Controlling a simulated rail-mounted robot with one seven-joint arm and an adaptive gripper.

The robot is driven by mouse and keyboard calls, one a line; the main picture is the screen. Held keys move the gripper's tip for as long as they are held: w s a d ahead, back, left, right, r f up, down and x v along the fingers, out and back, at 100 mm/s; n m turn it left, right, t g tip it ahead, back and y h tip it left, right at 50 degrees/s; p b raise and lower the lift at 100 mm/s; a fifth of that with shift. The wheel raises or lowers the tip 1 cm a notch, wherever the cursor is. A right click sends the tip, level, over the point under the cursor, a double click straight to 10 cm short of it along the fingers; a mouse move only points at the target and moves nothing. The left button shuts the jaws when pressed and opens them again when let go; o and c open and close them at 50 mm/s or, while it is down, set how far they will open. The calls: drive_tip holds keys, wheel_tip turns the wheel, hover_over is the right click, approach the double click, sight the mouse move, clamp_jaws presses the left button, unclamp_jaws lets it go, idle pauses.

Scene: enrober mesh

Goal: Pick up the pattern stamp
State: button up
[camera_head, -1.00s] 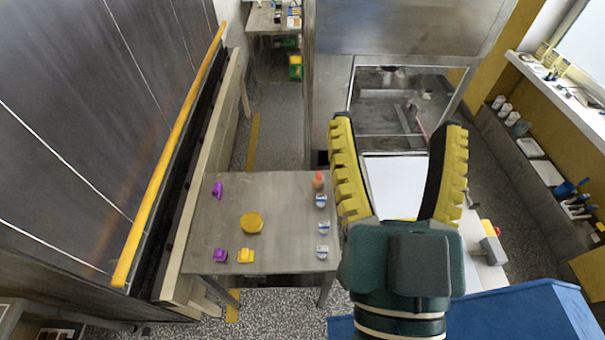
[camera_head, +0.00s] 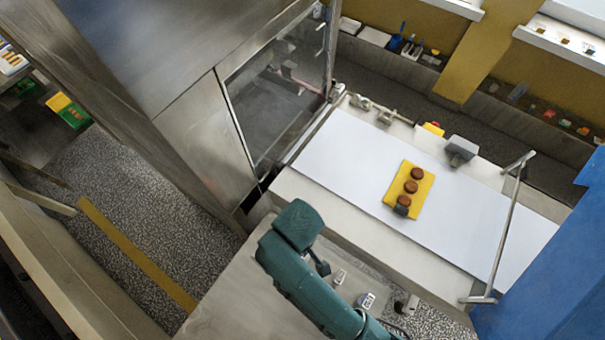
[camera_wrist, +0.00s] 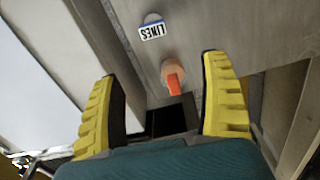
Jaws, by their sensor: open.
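My gripper (camera_wrist: 160,68) is open and empty in the wrist view, its yellow ridged fingers wide apart over the grey metal table. In the head view my arm hides much of the table. Small white-labelled pieces (camera_head: 367,299) show beside it, and my fingers are hidden there.
A white belt (camera_head: 330,165) runs behind my arm, bearing a yellow mat (camera_head: 420,192) with brown round pieces and a dark one at its near end. A metal rail (camera_head: 508,230) crosses the belt at right. A steel machine (camera_head: 205,140) stands at left; a blue surface (camera_head: 540,270) is at right.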

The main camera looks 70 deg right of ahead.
drive_tip(key=f, duration=0.7)
drive_tip(key=s+f, duration=0.1)
drive_tip(key=f, duration=0.3)
drive_tip(key=shift+f, duration=0.15)
drive_tip(key=f, duration=0.5)
drive_tip(key=shift+s+d+f+b, duration=0.1)
drive_tip(key=shift+s+d+b, duration=0.05)
drive_tip(key=shift+d+b, duration=0.15)
clamp_jaws()
